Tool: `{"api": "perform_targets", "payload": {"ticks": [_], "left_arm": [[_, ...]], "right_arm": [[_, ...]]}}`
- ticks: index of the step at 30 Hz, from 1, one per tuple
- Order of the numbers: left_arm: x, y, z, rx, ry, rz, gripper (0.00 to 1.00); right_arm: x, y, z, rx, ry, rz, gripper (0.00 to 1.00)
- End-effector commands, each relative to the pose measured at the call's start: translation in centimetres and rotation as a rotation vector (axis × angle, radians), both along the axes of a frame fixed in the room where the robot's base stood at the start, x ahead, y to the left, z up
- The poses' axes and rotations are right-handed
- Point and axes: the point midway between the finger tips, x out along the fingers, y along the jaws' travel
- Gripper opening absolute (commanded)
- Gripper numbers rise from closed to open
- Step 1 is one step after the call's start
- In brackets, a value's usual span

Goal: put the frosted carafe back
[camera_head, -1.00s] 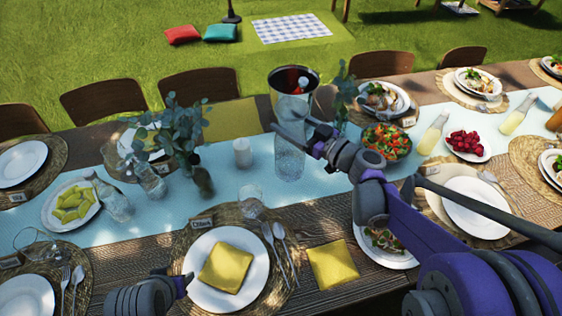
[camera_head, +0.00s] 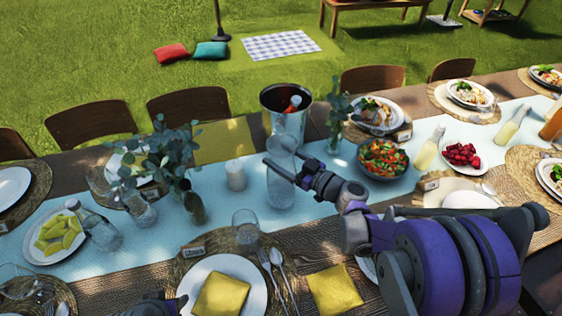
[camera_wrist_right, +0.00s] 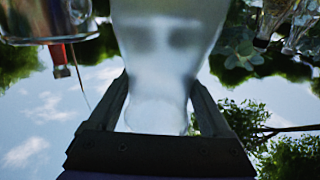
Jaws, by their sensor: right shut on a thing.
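The frosted carafe (camera_head: 281,188) is upright over the pale blue runner, in front of the metal bucket. My right gripper (camera_head: 284,164) is shut around its narrower upper part. In the right wrist view the carafe (camera_wrist_right: 165,50) fills the space between the two fingers (camera_wrist_right: 163,105). I cannot tell whether its base touches the runner. My left gripper (camera_head: 155,306) shows only in part at the bottom edge, left of a plate with a yellow napkin; its jaws cannot be made out.
The metal bucket (camera_head: 287,112) with a bottle stands close behind the carafe. A white candle (camera_head: 235,176) and a leafy vase (camera_head: 192,200) are to the left, a salad bowl (camera_head: 382,160) to the right. A clear tumbler (camera_head: 245,228) stands in front.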

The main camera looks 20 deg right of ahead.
Motion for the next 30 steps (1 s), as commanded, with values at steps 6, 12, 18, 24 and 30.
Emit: {"api": "perform_targets", "payload": {"ticks": [6, 12, 18, 24, 30], "left_arm": [[-0.1, 0.0, -0.4, 0.0, 0.001, 0.0, 0.5], [-0.1, 0.0, -0.4, 0.0, 0.002, 0.0, 0.5], [-0.1, 0.0, -0.6, 0.0, 0.002, 0.0, 0.5], [-0.1, 0.0, -0.6, 0.0, 0.002, 0.0, 0.5], [-0.1, 0.0, -0.5, 0.0, 0.002, 0.0, 0.5]], "right_arm": [[0.0, 0.0, -1.7, 0.002, -0.001, 0.0, 0.0], [0.0, 0.0, -1.7, 0.002, -0.001, 0.0, 0.0], [0.0, 0.0, -2.0, 0.0, 0.0, 0.0, 0.99], [0.0, 0.0, -2.0, 0.0, 0.0, 0.0, 1.0], [-0.8, -0.7, -1.7, -0.001, -0.001, -0.003, 1.0]]}}
